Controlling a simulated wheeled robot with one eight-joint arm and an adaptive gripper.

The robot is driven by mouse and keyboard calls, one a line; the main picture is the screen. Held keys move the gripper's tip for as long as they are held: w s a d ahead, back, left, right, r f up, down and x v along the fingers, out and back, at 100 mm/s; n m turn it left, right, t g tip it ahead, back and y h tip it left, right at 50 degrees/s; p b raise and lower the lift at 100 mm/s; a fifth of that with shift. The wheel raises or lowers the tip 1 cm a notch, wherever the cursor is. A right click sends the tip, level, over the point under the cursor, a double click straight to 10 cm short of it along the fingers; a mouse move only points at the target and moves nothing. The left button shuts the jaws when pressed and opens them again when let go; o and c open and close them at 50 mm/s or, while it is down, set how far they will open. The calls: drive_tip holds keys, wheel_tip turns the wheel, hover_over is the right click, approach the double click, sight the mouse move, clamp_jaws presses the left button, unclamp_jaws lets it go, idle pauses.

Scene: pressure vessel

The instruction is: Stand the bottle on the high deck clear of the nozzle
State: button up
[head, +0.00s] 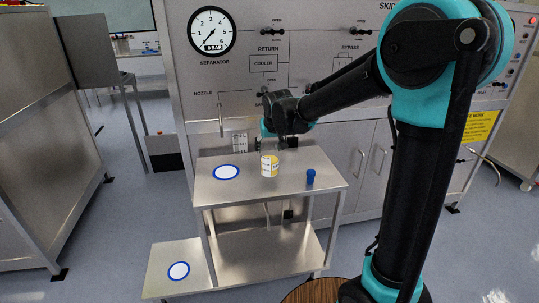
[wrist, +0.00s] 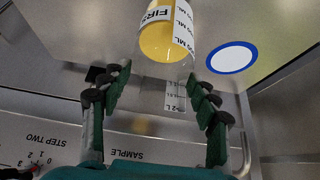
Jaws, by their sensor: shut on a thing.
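The bottle (head: 269,165) holds yellow contents and has a white label. It is upright over the middle of the high deck (head: 285,190); whether its base touches the steel is unclear. My gripper (wrist: 158,82) is shut on the bottle, which shows between and beyond the fingers in the wrist view (wrist: 166,40). In the head view the fingers are small and mostly hidden below my wrist. The nozzle (head: 221,127) is a thin pipe on the panel, behind and left of the bottle, apart from it. A blue-ringed white disc (head: 226,172) lies on the deck left of the bottle.
A small blue cap-like object (head: 310,177) stands on the deck's right side. A lower deck (head: 158,257) at front left carries another blue-ringed disc (head: 179,271). The panel (head: 335,100) rises behind.

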drive_tip(key=shift+f, duration=1.6)
drive_tip(key=o, duration=1.6)
drive_tip(key=shift+f, duration=0.1)
drive_tip(key=v, duration=1.2)
drive_tip(key=s+d+f+m, duration=0.1)
drive_tip(key=s+d+f, duration=0.8)
drive_tip(key=s+d, duration=0.2)
drive_tip(key=s+d+f+m+g+h, duration=0.1)
drive_tip(key=s+d+f+m, duration=0.1)
drive_tip(key=s+d+f, duration=0.8)
drive_tip(key=d, duration=0.3)
drive_tip(key=shift+s+d+f+g+h, duration=0.2)
drive_tip(key=shift+s+g+h, duration=0.1)
drive_tip(key=shift+s, duration=0.1)
